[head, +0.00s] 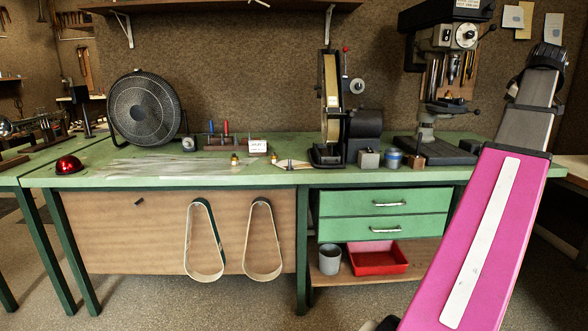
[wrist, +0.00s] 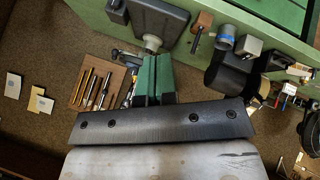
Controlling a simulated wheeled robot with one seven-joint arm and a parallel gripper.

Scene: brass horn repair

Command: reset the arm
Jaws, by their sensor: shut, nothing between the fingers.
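My arm rises along the right side of the head view, a pink link (head: 478,240) with a white strip, then a grey section (head: 530,105). It leans up and to the right, in front of the bench's right end. No gripper fingers can be made out in the head view. In the wrist view, my gripper (wrist: 156,62) shows two green fingers side by side, shut with nothing between them. They stand out from a dark bar with screws.
The green bench (head: 220,173) carries a fan (head: 145,108), a belt grinder (head: 345,125) and a drill press (head: 440,85). The drill press is close to my arm. A grey cup (head: 329,258) and red tray (head: 378,258) sit on the low shelf. The floor in front is clear.

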